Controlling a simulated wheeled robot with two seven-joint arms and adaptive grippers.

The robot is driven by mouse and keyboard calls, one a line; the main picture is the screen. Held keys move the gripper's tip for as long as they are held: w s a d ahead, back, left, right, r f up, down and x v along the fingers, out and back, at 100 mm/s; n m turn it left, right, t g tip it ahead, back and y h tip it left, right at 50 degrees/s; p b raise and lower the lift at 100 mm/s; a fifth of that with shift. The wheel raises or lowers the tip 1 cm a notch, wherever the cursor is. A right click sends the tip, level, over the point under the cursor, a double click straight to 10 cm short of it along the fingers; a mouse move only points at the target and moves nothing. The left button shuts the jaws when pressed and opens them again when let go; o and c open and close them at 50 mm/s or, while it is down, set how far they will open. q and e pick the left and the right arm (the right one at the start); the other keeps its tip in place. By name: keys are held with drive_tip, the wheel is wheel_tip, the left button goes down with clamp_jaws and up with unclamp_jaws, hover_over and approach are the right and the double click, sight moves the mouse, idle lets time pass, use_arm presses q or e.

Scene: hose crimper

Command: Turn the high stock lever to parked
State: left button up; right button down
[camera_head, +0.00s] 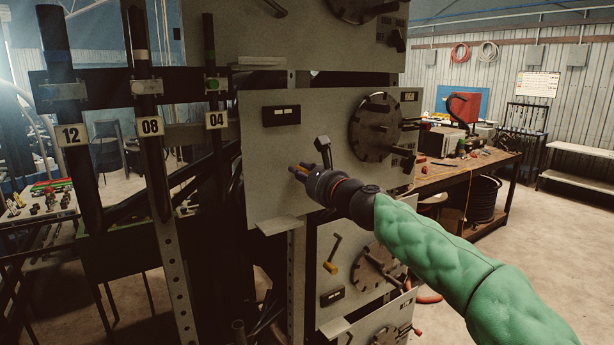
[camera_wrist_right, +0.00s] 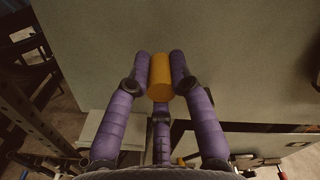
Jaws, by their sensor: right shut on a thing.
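A grey lever (camera_head: 322,145) sits on the front of the middle grey panel, left of a round dark flange. My right gripper (camera_head: 300,172) is at this panel, just below and left of the lever's upper end. In the right wrist view its purple fingers (camera_wrist_right: 160,70) are closed around an orange cylindrical handle (camera_wrist_right: 160,82). In the head view the gripper hides most of this handle and how it joins the lever. I cannot read any parked mark on the panel. My left gripper is not in view.
A lower panel (camera_head: 332,215) bears a similar lever with a yellow knob (camera_head: 329,268). Upright hoses with tags 12, 08 and 04 (camera_head: 216,120) stand close on the left. A workbench (camera_head: 470,165) is behind on the right.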

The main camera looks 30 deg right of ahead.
drive_tip(key=shift+a+f+n+b, duration=0.3)
drive_tip(key=shift+f+n+b, duration=0.1)
drive_tip(key=shift+n, duration=0.2)
drive_tip(key=c, duration=1.1)
unclamp_jaws()
drive_tip(key=shift+s+a, duration=0.1)
drive_tip(key=shift+a, duration=0.05)
drive_tip(key=s, duration=0.8)
drive_tip(key=s+d, duration=0.1)
drive_tip(key=s, duration=0.3)
